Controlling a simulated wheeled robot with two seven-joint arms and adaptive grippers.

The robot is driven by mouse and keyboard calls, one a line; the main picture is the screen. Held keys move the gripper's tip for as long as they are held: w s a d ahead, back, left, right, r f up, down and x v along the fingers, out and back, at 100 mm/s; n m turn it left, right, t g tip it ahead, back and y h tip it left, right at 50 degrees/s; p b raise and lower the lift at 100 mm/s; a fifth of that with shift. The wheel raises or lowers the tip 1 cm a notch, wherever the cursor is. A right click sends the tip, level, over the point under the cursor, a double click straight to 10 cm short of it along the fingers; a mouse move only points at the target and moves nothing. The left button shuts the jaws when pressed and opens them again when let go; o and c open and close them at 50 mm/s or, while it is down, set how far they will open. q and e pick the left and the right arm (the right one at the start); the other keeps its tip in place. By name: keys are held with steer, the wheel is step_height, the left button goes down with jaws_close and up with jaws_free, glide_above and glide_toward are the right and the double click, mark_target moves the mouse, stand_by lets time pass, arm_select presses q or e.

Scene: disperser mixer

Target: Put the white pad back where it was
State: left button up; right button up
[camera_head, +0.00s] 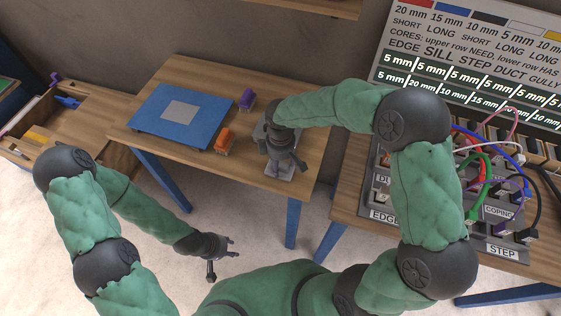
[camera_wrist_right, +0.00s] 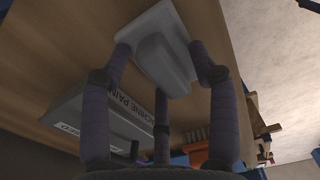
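A light pad with a raised grip (camera_wrist_right: 160,55) shows in the right wrist view, lying on the wooden table. In the head view, a light piece of it (camera_head: 281,170) shows below my right gripper (camera_head: 287,160), near the table's front right. My right gripper's fingers (camera_wrist_right: 163,70) stand spread around the raised grip, with gaps visible beside it; contact cannot be told. The blue board (camera_head: 150,124) lies on the table, with a flat grey square (camera_head: 180,112) on it. My left gripper (camera_head: 222,256) is open and empty, low in front of the table.
An orange block (camera_head: 222,138) and a purple block (camera_head: 246,98) stand right of the board. A grey lettered box (camera_wrist_right: 90,115) is near my right fingers. A wired panel (camera_head: 500,210) stands on the right table. An open wooden tray (camera_head: 60,118) is at left.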

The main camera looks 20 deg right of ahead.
arm_select(q)
step_height(320, 180, up, 3)
steer(key=p, duration=0.3)
steer(key=shift+r, duration=0.1)
arm_select(e)
step_height(320, 180, up, 12)
steer(key=shift+r, duration=0.15)
